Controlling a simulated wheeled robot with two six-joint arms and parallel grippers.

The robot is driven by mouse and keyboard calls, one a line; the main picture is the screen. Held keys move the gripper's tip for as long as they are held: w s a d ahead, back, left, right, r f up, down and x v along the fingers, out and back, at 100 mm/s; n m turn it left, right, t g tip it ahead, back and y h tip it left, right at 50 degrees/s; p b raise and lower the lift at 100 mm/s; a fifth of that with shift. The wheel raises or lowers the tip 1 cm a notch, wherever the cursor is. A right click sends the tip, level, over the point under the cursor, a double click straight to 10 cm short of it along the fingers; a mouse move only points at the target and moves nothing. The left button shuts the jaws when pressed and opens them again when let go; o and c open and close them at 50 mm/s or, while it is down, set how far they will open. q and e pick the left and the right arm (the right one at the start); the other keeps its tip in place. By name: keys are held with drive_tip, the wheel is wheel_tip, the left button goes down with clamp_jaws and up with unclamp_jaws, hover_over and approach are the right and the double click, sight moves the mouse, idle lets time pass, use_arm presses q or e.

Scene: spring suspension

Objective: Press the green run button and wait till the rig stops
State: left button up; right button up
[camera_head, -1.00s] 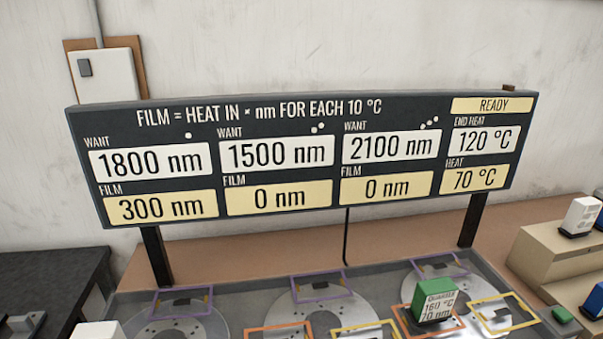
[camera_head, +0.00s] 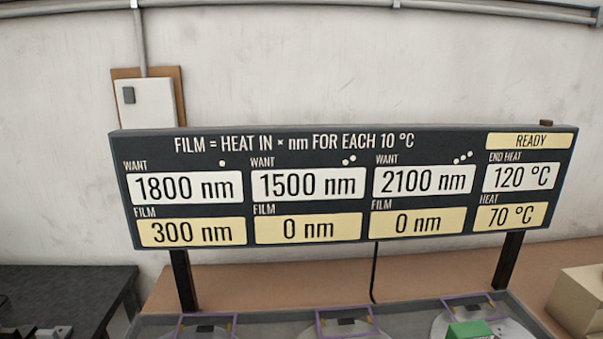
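The rig's dark display board (camera_head: 300,150) stands across the middle of the head view and its status field (camera_head: 530,141) reads READY. It shows WANT 1800, 1500 and 2100 nm, FILM 300, 0 and 0 nm, END HEAT 120 °C and HEAT 70 °C. Below it, the grey rig tray (camera_head: 270,317) shows only its back part, with purple frames over round discs. A green-topped block (camera_head: 470,330) is cut by the bottom edge. No green run button can be made out. Neither of my grippers is in view.
A dark bench (camera_head: 65,290) is at the lower left, with grey items at its edge. A beige stepped block (camera_head: 580,298) is at the lower right. A white wall box (camera_head: 148,105) hangs behind the board on the left.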

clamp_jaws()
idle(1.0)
